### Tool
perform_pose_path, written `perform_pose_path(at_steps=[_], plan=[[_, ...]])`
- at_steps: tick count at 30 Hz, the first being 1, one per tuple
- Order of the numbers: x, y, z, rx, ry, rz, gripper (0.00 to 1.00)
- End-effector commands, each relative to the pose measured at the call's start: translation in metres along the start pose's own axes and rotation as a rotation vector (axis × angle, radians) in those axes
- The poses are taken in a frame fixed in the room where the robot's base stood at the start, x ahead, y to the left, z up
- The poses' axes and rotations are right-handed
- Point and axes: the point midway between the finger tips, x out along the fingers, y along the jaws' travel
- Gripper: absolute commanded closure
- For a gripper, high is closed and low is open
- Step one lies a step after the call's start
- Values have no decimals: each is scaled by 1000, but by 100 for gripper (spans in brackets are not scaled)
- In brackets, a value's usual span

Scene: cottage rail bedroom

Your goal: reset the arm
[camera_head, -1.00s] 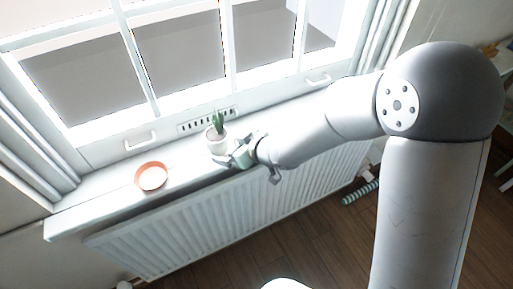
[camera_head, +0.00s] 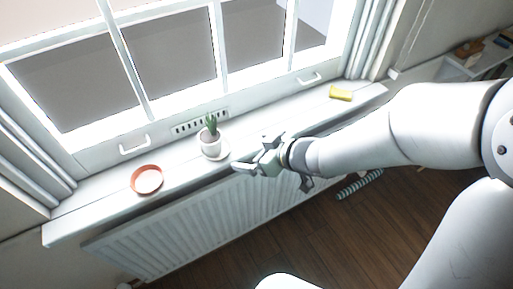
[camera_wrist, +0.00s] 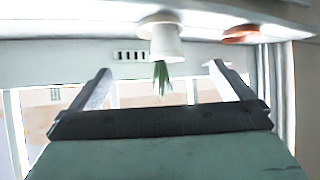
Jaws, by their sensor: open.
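My gripper (camera_head: 255,162) is open and empty in the head view, in front of the window sill and a little right of the potted plant. In the wrist view its two fingers (camera_wrist: 160,82) stand apart. The potted plant (camera_head: 211,144), green leaves in a white pot, stands upright on a pale saucer (camera_head: 222,157) on the sill. The plant also shows upside down between the fingers in the wrist view (camera_wrist: 165,42), beyond them.
The white sill (camera_head: 100,197) runs below the window. An orange-rimmed dish (camera_head: 147,180) lies left of the plant, and a yellow block (camera_head: 341,93) lies at the right end. A radiator (camera_head: 190,215) is under the sill. A striped roll (camera_head: 360,184) lies on the floor. A shelf (camera_head: 470,65) stands far right.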

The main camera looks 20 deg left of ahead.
Motion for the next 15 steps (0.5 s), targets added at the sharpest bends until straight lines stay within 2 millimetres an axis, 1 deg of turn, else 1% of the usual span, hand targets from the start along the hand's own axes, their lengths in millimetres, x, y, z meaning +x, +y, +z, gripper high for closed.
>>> perform_pose_path(at_steps=[7, 9, 11, 13, 14, 15], plan=[[0, 0, 0, 0, 0, 1, 0], [-3, 6, 1, 2, -8, 22, 0], [-10, 18, 4, 11, -29, 73, 0], [-25, 41, 12, 33, -75, 175, 0], [-36, 54, 18, 51, -104, 232, 0], [-53, 72, 26, 80, -148, 317, 0]])
